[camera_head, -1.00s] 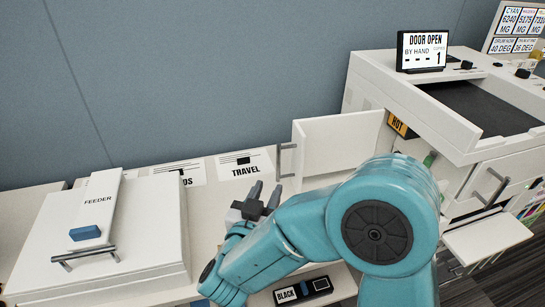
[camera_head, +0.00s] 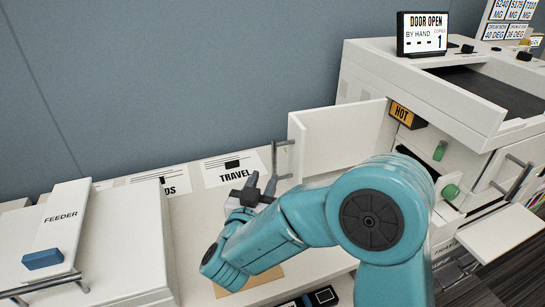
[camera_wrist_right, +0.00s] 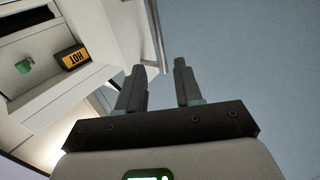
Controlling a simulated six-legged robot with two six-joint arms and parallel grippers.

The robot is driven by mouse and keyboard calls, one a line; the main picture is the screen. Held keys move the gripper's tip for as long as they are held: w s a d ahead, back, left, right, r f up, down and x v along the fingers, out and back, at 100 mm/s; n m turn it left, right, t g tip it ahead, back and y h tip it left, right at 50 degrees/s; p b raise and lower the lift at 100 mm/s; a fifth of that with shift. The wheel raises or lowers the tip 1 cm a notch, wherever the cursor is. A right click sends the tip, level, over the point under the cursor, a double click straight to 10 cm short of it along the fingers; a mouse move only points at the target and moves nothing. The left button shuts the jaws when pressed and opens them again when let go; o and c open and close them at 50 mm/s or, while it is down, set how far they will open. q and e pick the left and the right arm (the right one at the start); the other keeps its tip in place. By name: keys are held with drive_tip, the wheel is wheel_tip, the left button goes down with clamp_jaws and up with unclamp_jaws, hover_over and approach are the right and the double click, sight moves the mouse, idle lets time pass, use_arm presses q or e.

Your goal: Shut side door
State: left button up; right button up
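The side door (camera_head: 343,137) is a white panel standing open at the left of the white printer (camera_head: 455,85). A grey bar handle (camera_head: 276,160) is on its free left edge. My right gripper (camera_head: 262,184) is open and empty, with its fingers just below and left of the handle. In the right wrist view the gripper (camera_wrist_right: 159,82) has a clear gap between its fingers. The handle (camera_wrist_right: 155,35) runs down to that gap there; I cannot tell whether it touches a finger. My left gripper is not in view.
The printer's screen (camera_head: 422,33) reads DOOR OPEN. An orange HOT label (camera_head: 401,114) and green knobs (camera_head: 440,150) show in the opening. A white feeder (camera_head: 57,225) stands at left. A TRAVEL card (camera_head: 235,170) lies behind my gripper. A blue-grey wall is behind.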

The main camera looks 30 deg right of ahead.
sight(274, 159)
drive_tip(key=x, duration=0.9)
drive_tip(key=shift+d, duration=0.25)
drive_tip(key=shift+w+d, duration=0.15)
drive_tip(key=shift+w, duration=0.2)
drive_tip(key=shift+s, duration=0.1)
clamp_jaws()
